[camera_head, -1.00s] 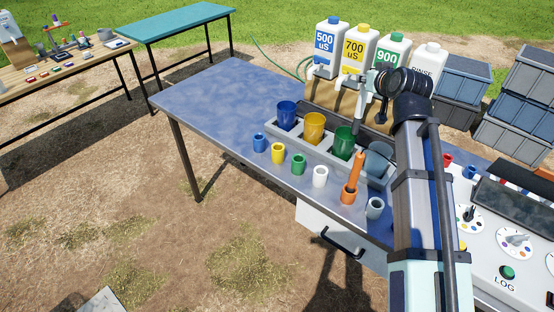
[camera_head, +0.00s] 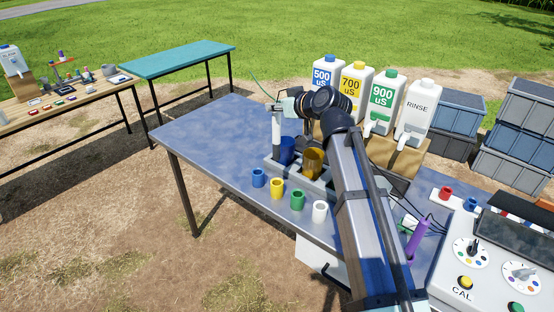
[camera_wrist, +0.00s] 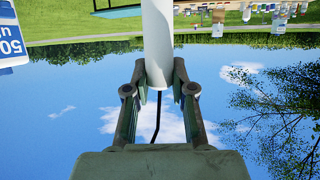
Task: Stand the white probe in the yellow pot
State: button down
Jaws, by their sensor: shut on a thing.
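The white probe (camera_head: 276,128) hangs upright from my gripper (camera_head: 277,109), above the far-left end of the cup tray. In the wrist view, the fingers of my gripper (camera_wrist: 158,83) are shut on the white probe (camera_wrist: 157,40). The small yellow pot (camera_head: 277,188) stands on the blue table in the front row, below the held probe and apart from it. A larger yellow cup (camera_head: 313,161) sits in the grey tray, partly behind my arm. Whether the small pot is empty cannot be told.
Small blue (camera_head: 258,178), green (camera_head: 297,200) and white (camera_head: 320,211) pots stand beside the yellow one. A blue cup (camera_head: 287,150) sits in the tray. Labelled bottles (camera_head: 352,92) stand behind. A purple probe (camera_head: 418,238) stands at right. The table's left part (camera_head: 205,125) is clear.

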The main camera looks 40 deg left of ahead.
aim_at(279, 151)
notch_tip(279, 151, down, 16)
jog(key=p, duration=0.3)
jog(key=shift+r, duration=0.1)
dwell(0.4)
jog(key=c, duration=1)
grip_release()
jog(key=shift+s+d, duration=0.1)
jog(key=shift+d, duration=0.3)
jog(key=b+v, duration=0.3)
jog(key=v, duration=0.8)
jog(key=shift+r, duration=0.2)
